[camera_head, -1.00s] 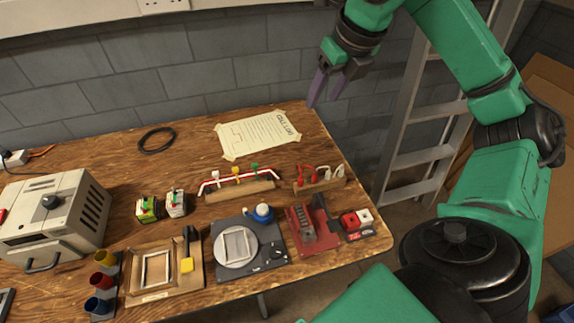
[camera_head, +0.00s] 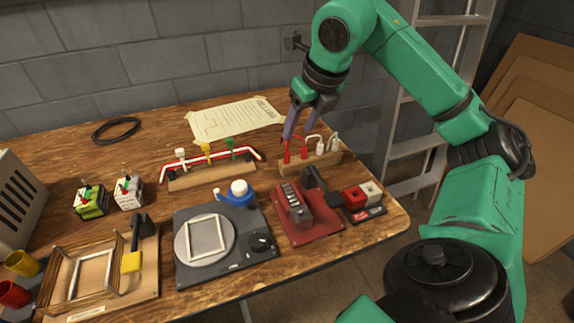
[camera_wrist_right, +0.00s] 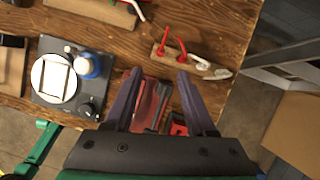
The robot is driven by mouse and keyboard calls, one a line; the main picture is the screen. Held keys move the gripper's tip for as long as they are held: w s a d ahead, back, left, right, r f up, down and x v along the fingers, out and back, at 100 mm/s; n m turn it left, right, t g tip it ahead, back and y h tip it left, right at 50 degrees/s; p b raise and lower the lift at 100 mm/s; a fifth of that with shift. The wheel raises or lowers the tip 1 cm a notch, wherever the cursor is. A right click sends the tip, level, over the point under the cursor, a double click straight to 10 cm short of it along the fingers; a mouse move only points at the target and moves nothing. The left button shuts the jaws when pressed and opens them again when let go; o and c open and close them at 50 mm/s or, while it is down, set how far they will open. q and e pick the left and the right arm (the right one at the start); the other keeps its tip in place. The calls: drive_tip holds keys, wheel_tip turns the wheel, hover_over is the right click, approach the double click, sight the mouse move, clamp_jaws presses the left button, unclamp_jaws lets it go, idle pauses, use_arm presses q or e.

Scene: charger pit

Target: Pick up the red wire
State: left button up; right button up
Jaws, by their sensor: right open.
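The red wire (camera_head: 303,149) arches between red plugs on a small wooden block (camera_head: 310,164) at the table's back right. It also shows in the wrist view, as a red loop (camera_wrist_right: 177,40) at the top, beyond the fingertips. A white wire (camera_head: 329,146) stands on the same block to its right. My right gripper (camera_head: 299,134) is open and empty, with purple fingers pointing down. In the head view its fingertips overlap the area just above the red wire; contact cannot be told. In the wrist view the gripper (camera_wrist_right: 158,74) has nothing between its fingers.
A rack (camera_head: 212,176) with white, yellow and green pegs stands left of the block. In front lie a red tool base (camera_head: 310,230), a grey plate (camera_head: 190,270) with a blue-and-white bottle (camera_head: 238,191), and red and white cubes. Paper lies behind.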

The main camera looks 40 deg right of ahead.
sight(289, 153)
drive_tip(key=b+x, duration=0.2)
drive_tip(key=x, duration=0.9)
drive_tip(key=shift+d+f, duration=0.1)
drive_tip(key=shift+f, duration=0.1)
use_arm(q)
drive_tip(key=w+r, duration=0.1)
drive_tip(key=w, duration=0.2)
drive_tip(key=w+d+r, duration=0.1)
drive_tip(key=w, duration=0.1)
drive_tip(key=shift+d+r, duration=0.1)
drive_tip(key=shift+r, duration=0.2)
use_arm(e)
drive_tip(key=shift+r, duration=0.1)
clamp_jaws()
